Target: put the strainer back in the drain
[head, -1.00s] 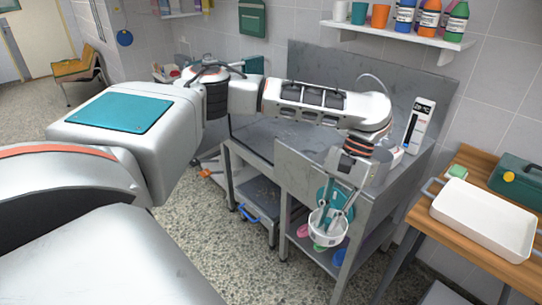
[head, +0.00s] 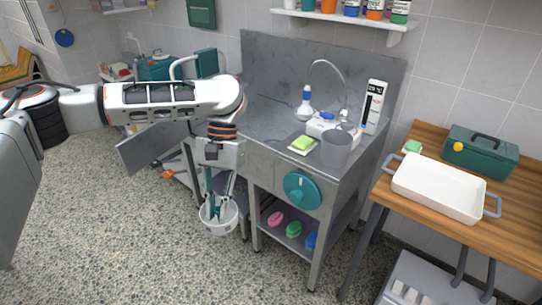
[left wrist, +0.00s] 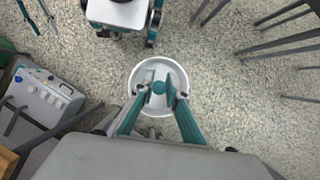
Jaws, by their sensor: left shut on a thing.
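My left gripper (head: 222,184) points down in front of the metal wash tub (head: 268,160), left of its teal dial. The drain is not in sight; the arm and the tub's front wall hide part of the basin. My right gripper is not in view.
A wooden table (head: 500,228) with a white tray (head: 437,190) stands right.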

